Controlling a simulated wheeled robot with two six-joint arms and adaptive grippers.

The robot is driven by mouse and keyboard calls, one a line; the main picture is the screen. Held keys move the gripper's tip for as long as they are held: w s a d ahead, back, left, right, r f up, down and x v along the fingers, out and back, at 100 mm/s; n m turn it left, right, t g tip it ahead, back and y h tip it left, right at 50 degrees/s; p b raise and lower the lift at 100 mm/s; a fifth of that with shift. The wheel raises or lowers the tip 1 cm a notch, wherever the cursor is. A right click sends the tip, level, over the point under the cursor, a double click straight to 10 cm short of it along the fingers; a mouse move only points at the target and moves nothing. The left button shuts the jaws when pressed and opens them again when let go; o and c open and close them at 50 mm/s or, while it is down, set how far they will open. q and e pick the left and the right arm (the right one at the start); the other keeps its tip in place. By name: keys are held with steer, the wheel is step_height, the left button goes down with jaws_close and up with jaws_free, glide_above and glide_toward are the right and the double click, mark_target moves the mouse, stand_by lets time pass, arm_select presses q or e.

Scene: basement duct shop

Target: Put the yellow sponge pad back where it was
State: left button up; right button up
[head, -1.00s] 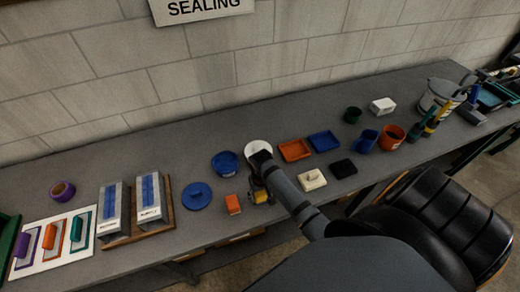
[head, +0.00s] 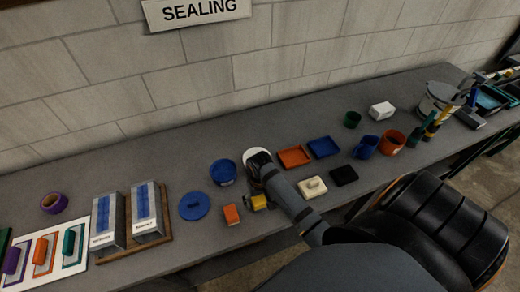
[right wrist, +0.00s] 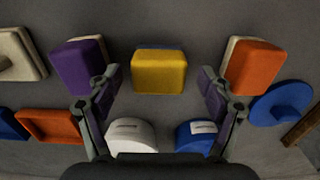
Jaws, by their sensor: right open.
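The yellow sponge pad (head: 259,202) lies on the grey bench, partly covered by my right arm in the head view. In the right wrist view the yellow sponge pad (right wrist: 159,72) sits centred ahead of the fingers, with a dark blue edge behind it. My right gripper (right wrist: 160,88) is open and empty, one finger on each side of the pad's line. I cannot tell how high it is above the bench. An orange pad (right wrist: 254,66) with a pale edge and a purple pad (right wrist: 77,66) lie on either side. My left gripper is not in view.
A white round container (right wrist: 130,136) and a blue tub (head: 223,172) stand behind the pads. A blue disc (head: 194,206), orange tray (head: 294,157), blue tray (head: 323,146), cream block (head: 312,187) and black block (head: 344,173) lie nearby. A board with colored-handled tools (head: 22,280) is at far left.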

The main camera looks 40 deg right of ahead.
mark_target(260, 201)
step_height(260, 201, up, 7)
steer(key=shift+w+r+b, duration=0.1)
steer(key=shift+b, duration=0.65)
steer(key=shift+r, duration=0.75)
